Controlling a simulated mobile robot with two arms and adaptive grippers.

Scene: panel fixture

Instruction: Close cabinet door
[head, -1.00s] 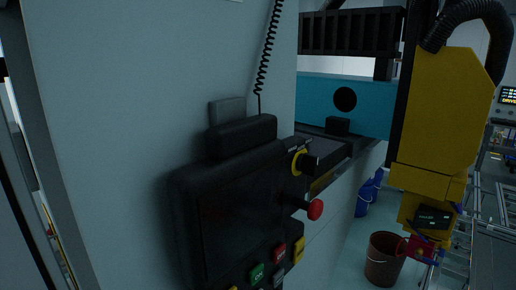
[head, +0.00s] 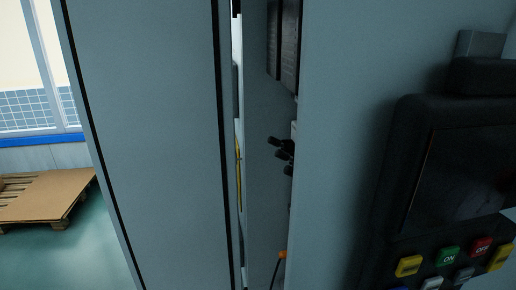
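A large pale grey-blue cabinet door (head: 150,130) stands upright left of centre in the head view. It is ajar: a tall narrow gap (head: 270,200) runs between its right edge and the cabinet's front face (head: 340,120). Inside the gap I see dark knob-like parts (head: 283,148), a yellow strip and an orange-tipped piece low down. No handle shows on the door. Neither of my grippers is in the head view.
A black control panel (head: 400,150) with a dark screen and coloured buttons juts from the cabinet front at the right. A wooden pallet (head: 45,197) lies on the green floor at the far left, below a tiled wall. Floor beside the pallet is clear.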

